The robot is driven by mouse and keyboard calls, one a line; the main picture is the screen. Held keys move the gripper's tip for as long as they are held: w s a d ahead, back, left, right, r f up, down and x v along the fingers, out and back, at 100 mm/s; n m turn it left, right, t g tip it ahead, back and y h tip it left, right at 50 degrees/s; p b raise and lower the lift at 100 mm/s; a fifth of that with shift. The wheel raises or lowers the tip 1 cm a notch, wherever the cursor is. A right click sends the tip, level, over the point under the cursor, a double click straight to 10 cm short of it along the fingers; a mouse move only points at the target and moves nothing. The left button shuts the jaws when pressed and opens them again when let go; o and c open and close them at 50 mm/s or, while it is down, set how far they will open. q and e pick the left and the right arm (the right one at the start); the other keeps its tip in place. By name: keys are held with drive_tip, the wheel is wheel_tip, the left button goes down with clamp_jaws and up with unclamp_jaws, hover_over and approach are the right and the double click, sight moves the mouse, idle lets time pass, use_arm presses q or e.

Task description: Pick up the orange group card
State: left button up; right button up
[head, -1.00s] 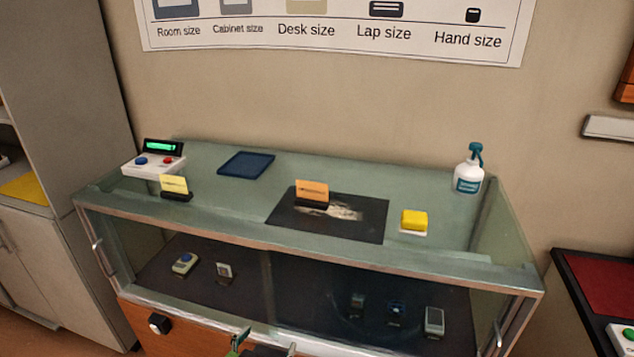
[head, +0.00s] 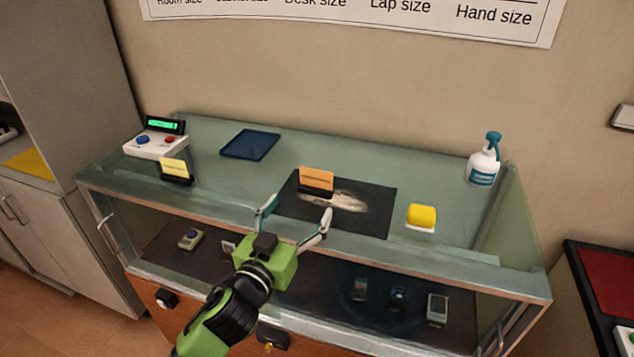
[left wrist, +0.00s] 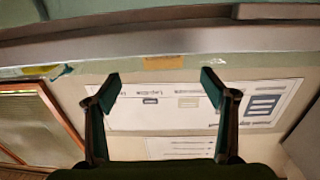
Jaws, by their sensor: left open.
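The orange group card (head: 316,179) stands in a dark holder (head: 315,192) on a black mat (head: 365,209) on top of the glass display case. My left gripper (head: 297,212) is open and empty, in front of the card on the near side in the head view, its two fingers spread apart. In the left wrist view an orange patch (left wrist: 163,62), probably the card, lies beyond the gap between the open fingertips (left wrist: 160,80). The gripper is not touching the card. My right gripper is not in view.
On the case are a yellow card (head: 173,168) in a holder, a button box (head: 156,145), a dark blue tray (head: 250,144), a yellow block (head: 421,215) and a spray bottle (head: 484,161). The case's front metal edge (head: 440,279) runs below my gripper.

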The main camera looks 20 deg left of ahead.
sight(316, 179)
use_arm(q)
drive_tip(key=w, duration=0.3)
drive_tip(key=shift+w+d+p, duration=0.15)
drive_tip(key=shift+w+p, duration=0.15)
drive_tip(key=shift+p, duration=0.05)
drive_tip(key=shift+w, duration=0.3)
drive_tip(key=shift+w+r+p, duration=0.2)
drive_tip(key=shift+w+p, duration=0.15)
drive_tip(key=w+p, duration=0.1)
drive_tip(key=w, duration=0.3)
drive_tip(key=shift+w+p, duration=0.15)
drive_tip(key=shift+p, duration=0.15)
drive_tip(key=c, duration=1.1)
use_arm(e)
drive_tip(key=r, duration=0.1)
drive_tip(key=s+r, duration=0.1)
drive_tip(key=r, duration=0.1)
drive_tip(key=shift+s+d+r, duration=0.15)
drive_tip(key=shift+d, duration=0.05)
